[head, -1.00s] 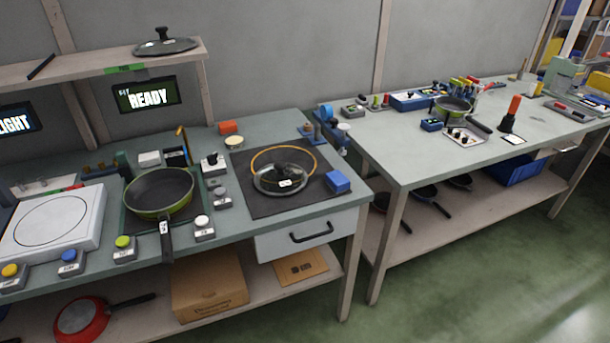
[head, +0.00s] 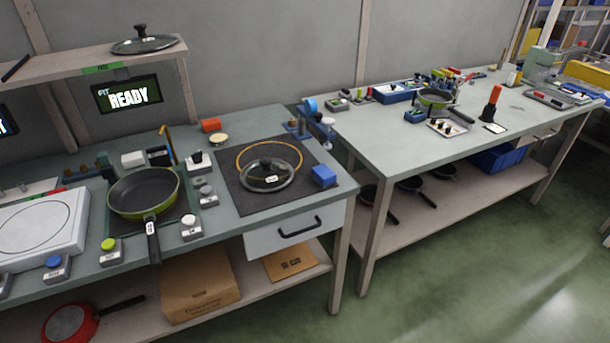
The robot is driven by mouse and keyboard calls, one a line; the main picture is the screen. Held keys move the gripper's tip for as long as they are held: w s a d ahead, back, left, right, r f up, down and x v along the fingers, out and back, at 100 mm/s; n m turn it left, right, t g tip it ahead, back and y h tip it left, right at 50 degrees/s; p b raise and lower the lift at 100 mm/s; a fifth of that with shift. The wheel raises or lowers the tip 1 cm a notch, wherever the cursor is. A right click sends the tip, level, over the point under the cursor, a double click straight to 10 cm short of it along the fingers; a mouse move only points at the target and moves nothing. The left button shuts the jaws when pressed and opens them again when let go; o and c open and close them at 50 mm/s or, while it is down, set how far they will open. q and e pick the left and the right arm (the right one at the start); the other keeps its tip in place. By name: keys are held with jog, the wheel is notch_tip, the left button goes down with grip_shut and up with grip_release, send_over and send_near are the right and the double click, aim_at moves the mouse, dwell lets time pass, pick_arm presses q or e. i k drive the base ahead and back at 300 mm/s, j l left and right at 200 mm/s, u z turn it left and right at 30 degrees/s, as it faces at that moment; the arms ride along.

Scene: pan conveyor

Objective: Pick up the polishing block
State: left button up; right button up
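I cannot tell for sure which thing is the polishing block. A small blue block (head: 323,176) lies at the right edge of a dark mat (head: 240,198) on the near bench. A small orange block (head: 211,125) lies further back on the same bench, near the wall. Neither of my grippers is in view.
A green pan (head: 144,193) stands on the near bench, its handle pointing to the front edge. A drawer (head: 293,233) is closed under the bench. A second table (head: 400,155) with tools and another pan stands at right. Green floor (head: 450,290) in front is clear.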

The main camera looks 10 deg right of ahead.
aim_at(323, 175)
jog(key=l+u, duration=0.1)
jog(key=u, duration=0.25)
jog(key=i+l+u, duration=0.1)
jog(key=u, duration=0.3)
jog(key=l+u, duration=0.2)
jog(key=u, duration=0.15)
jog(key=l+u, duration=0.45)
jog(key=l, duration=1.45)
jog(key=i+u, duration=0.05)
